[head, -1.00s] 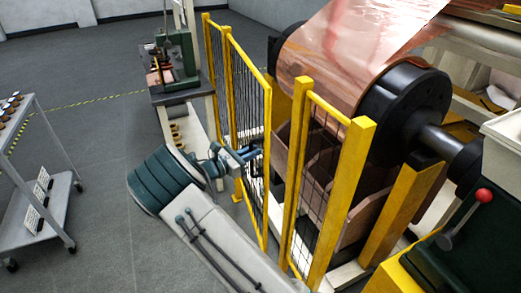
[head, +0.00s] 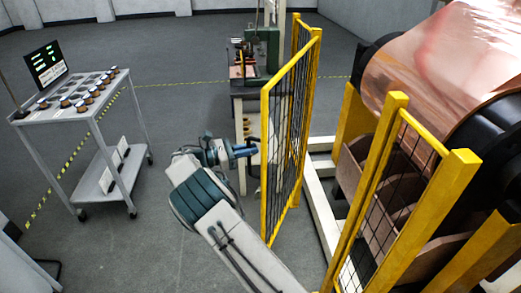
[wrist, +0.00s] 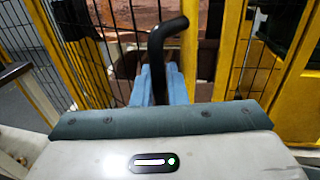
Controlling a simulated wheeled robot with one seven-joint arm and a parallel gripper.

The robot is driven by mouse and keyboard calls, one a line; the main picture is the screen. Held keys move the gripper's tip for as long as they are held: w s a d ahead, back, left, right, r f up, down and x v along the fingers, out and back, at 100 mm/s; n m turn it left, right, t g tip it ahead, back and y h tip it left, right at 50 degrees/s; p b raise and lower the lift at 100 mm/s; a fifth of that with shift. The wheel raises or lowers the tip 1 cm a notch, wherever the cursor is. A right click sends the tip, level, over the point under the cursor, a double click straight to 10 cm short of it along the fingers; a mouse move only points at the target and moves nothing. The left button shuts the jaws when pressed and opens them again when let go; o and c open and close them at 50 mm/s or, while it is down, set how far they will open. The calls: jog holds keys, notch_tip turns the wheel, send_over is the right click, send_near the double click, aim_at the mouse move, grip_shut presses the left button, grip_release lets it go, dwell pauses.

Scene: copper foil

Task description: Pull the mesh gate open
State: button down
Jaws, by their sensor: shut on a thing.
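The mesh gate (head: 266,170) has a yellow frame with dark wire mesh. In the head view it stands swung out from the fixed yellow mesh panel (head: 372,190), with a wide gap between them. My gripper (head: 250,151) is at the near side of the gate, at its left edge in the picture. In the wrist view the blue fingers of my gripper (wrist: 158,84) are shut around the upright part of the black bent handle (wrist: 170,32). The handle's lower end is hidden behind my gripper's body.
A large copper foil roll (head: 440,60) stands behind the fixed panel, with brown bins (head: 365,165) below. A grey cart (head: 85,110) with small items is at the left. A green machine on a bench (head: 262,55) stands beyond the gate. Open floor lies between cart and gate.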

jog(key=shift+w+a, duration=0.1)
jog(key=shift+w, duration=0.05)
jog(key=c, duration=1.8)
grip_release()
jog(key=shift+w, duration=0.1)
jog(key=shift+c, duration=0.2)
jog(key=b+v, duration=0.2)
jog(key=v, duration=1.1)
jog(key=shift+a+b, duration=0.25)
jog(key=shift+b, duration=0.05)
